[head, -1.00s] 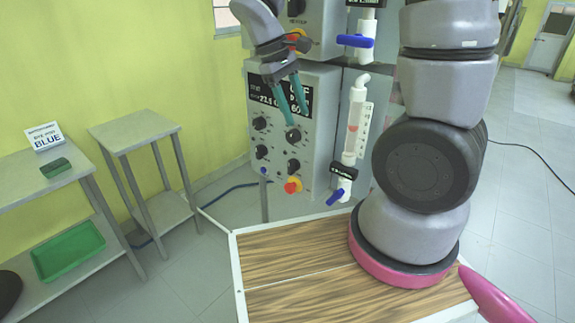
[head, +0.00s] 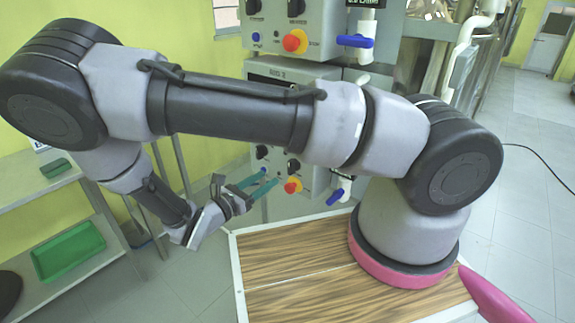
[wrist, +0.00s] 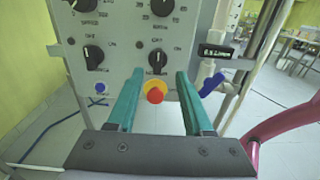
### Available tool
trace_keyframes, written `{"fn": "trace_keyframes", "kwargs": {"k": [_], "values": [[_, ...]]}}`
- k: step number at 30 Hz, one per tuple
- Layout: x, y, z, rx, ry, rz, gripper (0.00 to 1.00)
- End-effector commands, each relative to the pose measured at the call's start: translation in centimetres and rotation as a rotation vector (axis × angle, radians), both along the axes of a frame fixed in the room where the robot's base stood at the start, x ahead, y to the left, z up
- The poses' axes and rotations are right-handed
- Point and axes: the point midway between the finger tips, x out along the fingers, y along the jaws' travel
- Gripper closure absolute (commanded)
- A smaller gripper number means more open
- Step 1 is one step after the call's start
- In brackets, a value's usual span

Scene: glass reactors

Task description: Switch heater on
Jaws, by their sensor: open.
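The grey control panel (wrist: 120,38) fills the upper wrist view. It carries black rotary knobs: a lower left knob (wrist: 93,56), a lower right knob (wrist: 157,60), and two upper ones cut by the frame edge. The labels are too blurred to tell which one is the heater's. A red stop button on a yellow base (wrist: 155,91) sits below the lower right knob, and a small blue button (wrist: 100,87) is at lower left. My gripper (head: 271,178) is open and empty, its teal fingers pointing at the panel's lower part. In the wrist view the stop button appears between the fingers.
A blue-handled valve (head: 336,195) stands just right of the panel; its small display (wrist: 216,51) shows in the wrist view. An upper panel with another red stop button (head: 295,41) is above. My arm hides much of the lower panel in the head view.

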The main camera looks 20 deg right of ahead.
Motion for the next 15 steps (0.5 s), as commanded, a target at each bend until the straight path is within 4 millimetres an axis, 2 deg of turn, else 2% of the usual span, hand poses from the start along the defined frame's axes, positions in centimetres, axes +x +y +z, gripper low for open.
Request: {"fn": "trace_keyframes", "kwargs": {"k": [5,15], "values": [[0.6,-0.7,-0.2,-0.022,-0.001,0.017,0.49],[4.2,-5.8,-0.2,-0.021,0.001,0.013,0.49]]}}
